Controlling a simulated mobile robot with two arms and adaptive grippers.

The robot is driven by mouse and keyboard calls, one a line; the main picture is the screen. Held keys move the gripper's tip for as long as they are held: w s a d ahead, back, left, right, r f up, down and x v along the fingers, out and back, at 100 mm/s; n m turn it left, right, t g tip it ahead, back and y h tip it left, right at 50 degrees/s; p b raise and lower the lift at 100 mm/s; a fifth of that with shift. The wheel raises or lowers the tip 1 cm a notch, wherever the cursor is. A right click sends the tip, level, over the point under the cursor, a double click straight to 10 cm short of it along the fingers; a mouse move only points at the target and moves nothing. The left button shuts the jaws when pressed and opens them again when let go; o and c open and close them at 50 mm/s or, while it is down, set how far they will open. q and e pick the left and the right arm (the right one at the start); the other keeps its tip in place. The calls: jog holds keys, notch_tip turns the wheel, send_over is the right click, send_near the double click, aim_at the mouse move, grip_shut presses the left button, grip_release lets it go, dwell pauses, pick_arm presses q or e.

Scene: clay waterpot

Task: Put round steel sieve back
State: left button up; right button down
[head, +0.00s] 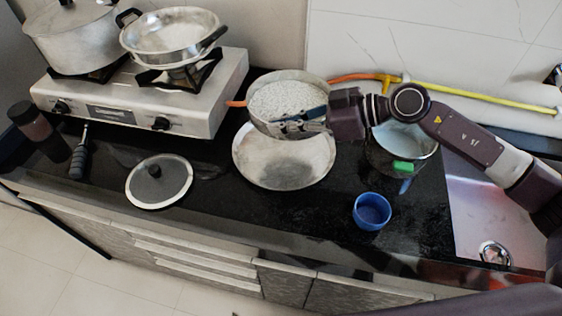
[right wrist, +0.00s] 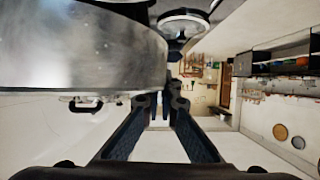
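The round steel sieve (head: 285,96), a shallow round vessel with a pale speckled inside, is at the middle of the counter in the head view, overlapping the far part of a round steel plate (head: 277,178). My right gripper (head: 287,125) reaches in from the right, its dark blue fingers at the sieve's near rim. In the right wrist view, a large curved steel wall (right wrist: 80,48) fills the upper left beside the right gripper's fingers (right wrist: 160,100). Whether the fingers hold the rim is unclear. I cannot tell whether the sieve rests on the plate. My left gripper is out of view.
A stove (head: 140,105) on the left carries a lidded pot (head: 75,38) and a steel pan (head: 172,32). A lid (head: 160,192), a blue cup (head: 371,211) and a steel pot (head: 412,158) stand on the counter. A sink (head: 490,215) is at right.

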aim_at(281, 138)
notch_tip(281, 138, down, 5)
jog(key=shift+f, duration=0.1)
jog(key=f, duration=0.4)
jog(key=f+b, duration=0.1)
jog(key=f, duration=0.1)
jog(key=shift+a+f, duration=0.1)
jog(key=shift+a, duration=0.15)
jog(key=shift+f, duration=0.25)
notch_tip(281, 138, down, 4)
jog(key=shift+d+f+b, duration=0.1)
jog(key=shift+b, duration=0.2)
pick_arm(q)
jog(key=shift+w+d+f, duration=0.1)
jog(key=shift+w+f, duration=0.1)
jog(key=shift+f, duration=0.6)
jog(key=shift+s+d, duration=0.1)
pick_arm(e)
jog(key=c, duration=2.2)
grip_release()
jog(key=shift+f, duration=0.1)
jog(key=shift+o, duration=0.2)
